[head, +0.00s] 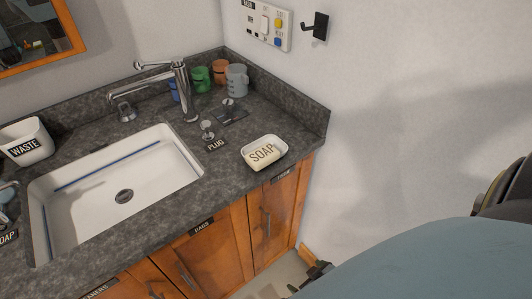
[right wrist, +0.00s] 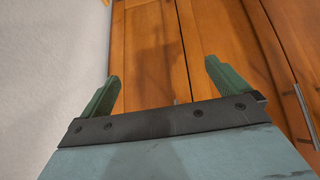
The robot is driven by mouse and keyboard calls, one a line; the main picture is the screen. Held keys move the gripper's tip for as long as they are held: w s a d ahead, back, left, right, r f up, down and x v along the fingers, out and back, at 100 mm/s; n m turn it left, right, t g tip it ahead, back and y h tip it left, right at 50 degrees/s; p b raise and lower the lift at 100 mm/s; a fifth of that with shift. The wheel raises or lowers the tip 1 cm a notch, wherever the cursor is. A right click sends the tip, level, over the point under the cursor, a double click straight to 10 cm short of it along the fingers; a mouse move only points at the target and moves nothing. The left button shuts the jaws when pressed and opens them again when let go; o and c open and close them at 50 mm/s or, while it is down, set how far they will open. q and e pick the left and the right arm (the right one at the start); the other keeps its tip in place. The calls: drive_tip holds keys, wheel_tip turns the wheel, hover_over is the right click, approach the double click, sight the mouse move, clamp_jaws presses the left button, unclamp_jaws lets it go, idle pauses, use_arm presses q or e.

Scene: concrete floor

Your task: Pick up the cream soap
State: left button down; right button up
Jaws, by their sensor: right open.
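The cream soap (head: 261,155) is a pale block marked "SOAP". It rests in a white soap dish (head: 283,145) near the right front corner of the dark counter, right of the sink. My right gripper (head: 319,271) shows only as a small dark part at the bottom of the head view, low beside the cabinet and well below the soap. In the right wrist view my right gripper (right wrist: 165,87) has its two green fingers wide apart, empty, facing the wooden cabinet doors. The soap is not in the right wrist view. My left gripper is not in view.
A white sink (head: 150,180) with a chrome faucet (head: 182,90) lies left of the dish. Several mugs (head: 237,79) stand at the back. A plug (head: 207,130) sits between sink and dish. Wooden cabinet doors (head: 278,215) are below the counter; a white wall is at right.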

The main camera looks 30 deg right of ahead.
drive_tip(key=w+d+r+t, duration=0.1)
drive_tip(key=w+r+t, duration=0.3)
drive_tip(key=r, duration=0.5)
drive_tip(key=w+d+r+t, duration=0.1)
drive_tip(key=w+r, duration=0.5)
drive_tip(key=r, duration=0.3)
drive_tip(key=t+y, duration=0.1)
drive_tip(key=t, duration=0.3)
approach(259, 153)
drive_tip(key=w, duration=0.1)
drive_tip(key=w+f, duration=0.1)
drive_tip(key=w, duration=0.1)
drive_tip(key=w+f, duration=0.1)
drive_tip(key=w, duration=0.1)
drive_tip(key=shift+w+d+f, duration=0.1)
drive_tip(key=shift+w+d, duration=0.15)
drive_tip(key=shift+d, duration=0.1)
drive_tip(key=shift+w+a+f+b, duration=0.1)
drive_tip(key=shift+w+f+b, duration=0.05)
drive_tip(key=shift+w, duration=0.8)
drive_tip(key=shift+w+a+f+b, duration=0.1)
drive_tip(key=shift+w+f+b, duration=0.05)
drive_tip(key=shift+w, duration=0.8)
drive_tip(key=shift+w+a+f+b, duration=0.1)
drive_tip(key=shift+w+b, duration=0.05)
drive_tip(key=shift+w, duration=0.85)
